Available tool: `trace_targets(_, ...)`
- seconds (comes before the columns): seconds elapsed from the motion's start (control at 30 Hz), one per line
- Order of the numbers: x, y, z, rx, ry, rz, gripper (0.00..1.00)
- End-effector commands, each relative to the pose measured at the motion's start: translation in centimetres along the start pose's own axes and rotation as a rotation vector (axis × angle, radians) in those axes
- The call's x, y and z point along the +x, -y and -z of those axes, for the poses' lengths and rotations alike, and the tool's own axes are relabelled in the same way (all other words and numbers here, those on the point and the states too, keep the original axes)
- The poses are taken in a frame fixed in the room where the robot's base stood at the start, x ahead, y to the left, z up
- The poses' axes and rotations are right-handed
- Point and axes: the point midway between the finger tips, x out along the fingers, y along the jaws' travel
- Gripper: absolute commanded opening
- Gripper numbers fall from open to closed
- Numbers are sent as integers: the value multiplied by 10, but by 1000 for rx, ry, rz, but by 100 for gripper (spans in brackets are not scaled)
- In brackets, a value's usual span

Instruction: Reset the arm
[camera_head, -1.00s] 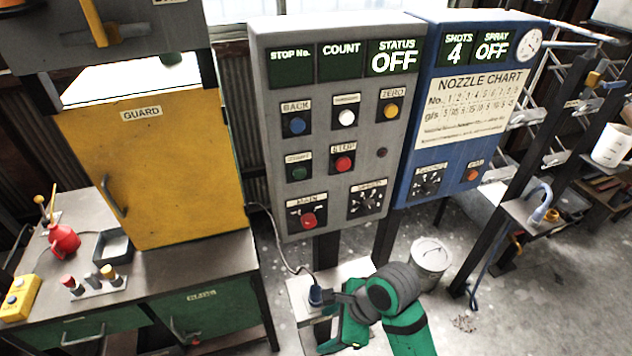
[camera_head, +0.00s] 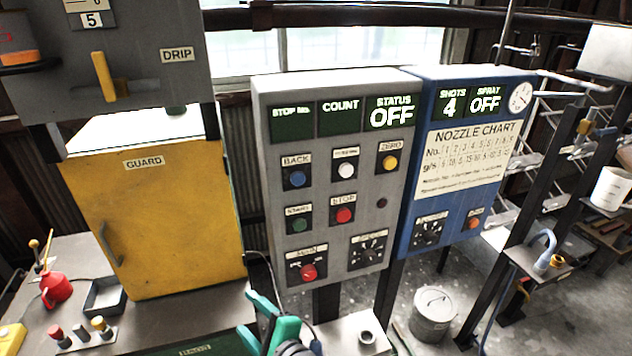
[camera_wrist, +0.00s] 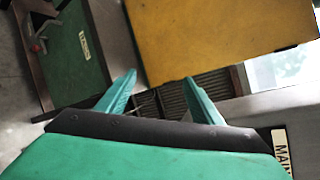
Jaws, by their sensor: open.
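My gripper (camera_wrist: 160,80) is open and empty in the wrist view, its two green fingers apart with nothing between them. In the head view my green gripper (camera_head: 260,318) shows at the bottom edge, left of the panel post and in front of the bench's right end. It is below the grey control panel (camera_head: 371,215) and appears apart from it. The rest of my arm is mostly cut off by the frame. The panel's status display reads OFF.
The yellow guard door (camera_head: 160,220) is shut on the left; it also shows in the wrist view (camera_wrist: 220,40). A blue nozzle panel (camera_head: 414,235) stands right of the grey one. A lidded metal can (camera_head: 433,318) stands on the floor. A cable (camera_head: 262,262) hangs beside the bench.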

Motion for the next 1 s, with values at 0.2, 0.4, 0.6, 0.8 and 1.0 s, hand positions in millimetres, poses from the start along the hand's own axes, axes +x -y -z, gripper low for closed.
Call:
trace_targets(0.2, 0, -18, -1, -101, -95, 171, 60)
trace_targets(0.4, -19, -55, 12, -239, -257, 238, 60)
trace_targets(0.6, -56, -108, 27, -433, -447, 212, 60)
trace_targets(0.8, -112, -163, 37, -697, -618, 106, 60)
trace_targets(1.0, -180, -206, 39, -1037, -737, -52, 60)
